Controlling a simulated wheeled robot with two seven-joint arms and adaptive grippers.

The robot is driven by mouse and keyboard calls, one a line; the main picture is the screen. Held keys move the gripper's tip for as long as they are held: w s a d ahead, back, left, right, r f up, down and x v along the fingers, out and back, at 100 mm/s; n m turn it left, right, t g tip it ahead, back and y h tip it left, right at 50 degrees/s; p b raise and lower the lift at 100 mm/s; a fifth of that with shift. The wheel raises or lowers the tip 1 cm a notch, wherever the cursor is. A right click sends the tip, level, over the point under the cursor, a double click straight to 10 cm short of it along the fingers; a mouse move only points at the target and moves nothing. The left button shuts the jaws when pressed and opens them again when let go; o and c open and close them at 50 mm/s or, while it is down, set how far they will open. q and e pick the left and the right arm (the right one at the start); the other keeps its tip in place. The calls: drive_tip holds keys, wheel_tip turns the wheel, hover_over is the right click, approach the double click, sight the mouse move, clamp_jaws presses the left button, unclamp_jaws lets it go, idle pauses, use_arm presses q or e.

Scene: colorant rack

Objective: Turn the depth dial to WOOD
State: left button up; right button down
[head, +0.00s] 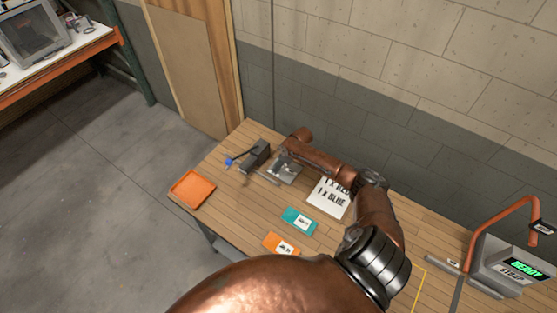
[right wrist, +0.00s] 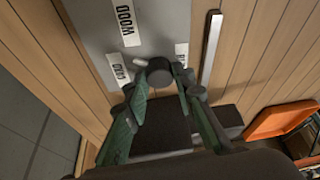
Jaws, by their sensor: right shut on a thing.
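The depth dial (right wrist: 160,72) is a dark round knob on a grey plate (right wrist: 158,28) in the right wrist view. A white WOOD label (right wrist: 127,22) sits on the plate above and left of the knob. A second label (right wrist: 118,70), hard to read, lies left of it, and a third (right wrist: 182,52) is partly hidden at the right. My right gripper (right wrist: 162,80) is shut on the dial, with its green fingers on either side. I cannot tell clearly where the dial points. In the head view the grey plate (head: 286,174) lies on the bench, partly hidden by my arm.
The wooden bench (head: 245,215) holds an orange tray (head: 192,188), a dark grey device (head: 256,155), a teal card (head: 299,221), an orange card (head: 281,244) and a printed sign (head: 329,198). A machine (head: 515,265) reading READY stands at the right. The wall is close behind.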

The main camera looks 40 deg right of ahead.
drive_tip(key=m+p, duration=0.1)
drive_tip(key=m+h+p, duration=0.1)
drive_tip(key=m+p, duration=0.1)
drive_tip(key=shift+a+r+p, duration=0.1)
drive_tip(key=shift+a+p, duration=0.1)
drive_tip(key=shift+p, duration=0.1)
drive_tip(key=shift+m+h+p, duration=0.4)
drive_tip(key=shift+m+p, duration=0.5)
drive_tip(key=shift+f, duration=0.2)
drive_tip(key=c, duration=1.6)
unclamp_jaws()
drive_tip(key=shift+s+d+r, duration=0.1)
drive_tip(key=shift+r, duration=0.1)
drive_tip(key=v, duration=1.1)
drive_tip(key=shift+s+r, duration=0.25)
drive_tip(key=shift+s, duration=0.1)
